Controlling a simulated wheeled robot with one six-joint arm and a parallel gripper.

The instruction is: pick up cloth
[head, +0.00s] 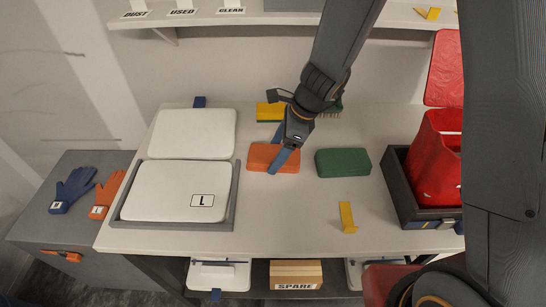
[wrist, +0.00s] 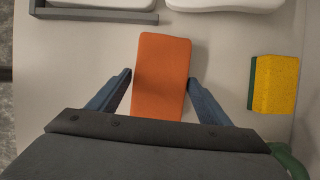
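The likely cloth is a flat orange block-like pad (head: 262,158) lying on the bench; I cannot tell its material. It also shows in the wrist view (wrist: 162,70), between my fingers. My gripper (head: 281,162) is over the orange pad, with its blue fingers open on either side of it in the wrist view (wrist: 158,78). My gripper hides part of the pad in the head view. A similar green pad (head: 343,162) lies to its right.
A grey tray (head: 232,200) with white pads stands to the left. A yellow-green sponge (head: 268,112) and a brush (head: 330,109) lie behind. A red bag (head: 436,160) stands in a dark box at right. A yellow bracket (head: 347,217) lies in front; the front middle is clear.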

